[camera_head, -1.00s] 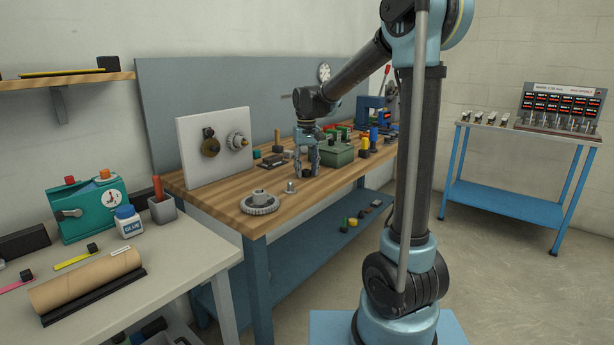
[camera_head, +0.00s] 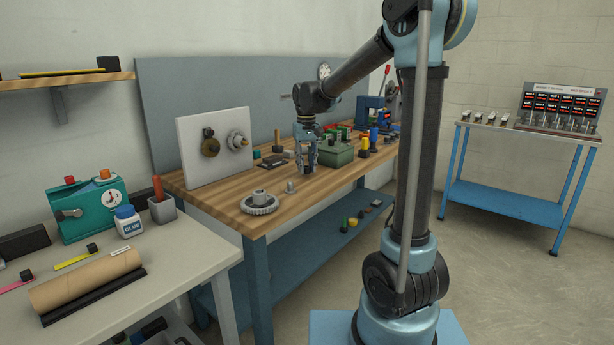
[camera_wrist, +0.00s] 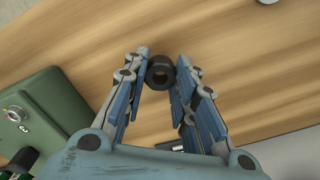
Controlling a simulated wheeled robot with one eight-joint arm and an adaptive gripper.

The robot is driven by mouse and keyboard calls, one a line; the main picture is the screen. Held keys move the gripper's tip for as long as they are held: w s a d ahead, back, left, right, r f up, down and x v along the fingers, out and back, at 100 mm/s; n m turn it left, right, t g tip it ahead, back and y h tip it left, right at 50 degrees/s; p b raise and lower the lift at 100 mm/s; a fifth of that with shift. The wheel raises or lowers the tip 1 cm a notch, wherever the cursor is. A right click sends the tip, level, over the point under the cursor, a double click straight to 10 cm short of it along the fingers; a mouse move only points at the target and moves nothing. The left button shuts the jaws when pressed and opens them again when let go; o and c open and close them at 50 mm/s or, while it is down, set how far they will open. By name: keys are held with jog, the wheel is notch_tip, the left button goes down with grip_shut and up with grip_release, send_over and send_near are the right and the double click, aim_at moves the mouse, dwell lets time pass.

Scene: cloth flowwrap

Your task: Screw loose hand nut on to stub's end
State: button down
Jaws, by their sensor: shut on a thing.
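My gripper (camera_head: 304,168) is over the wooden bench, in front of the upright white panel. In the wrist view my gripper (camera_wrist: 162,75) is shut on a small dark ring with a round hole, which looks like the loose hand nut (camera_wrist: 160,72). Which of these bears the stub is too small to tell. The nut is well apart from both.
A grey flanged gear (camera_head: 260,203) and a small grey cylinder (camera_head: 290,186) stand on the wooden bench (camera_head: 222,205), left of my gripper. A green box (camera_head: 336,154) is close on its right; the box also shows in the wrist view (camera_wrist: 40,120). Several small parts lie behind.

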jog(key=shift+r, duration=1.85)
jog(key=c, duration=2.1)
grip_release()
jog(key=shift+c, duration=1.3)
jog(key=shift+s, duration=0.1)
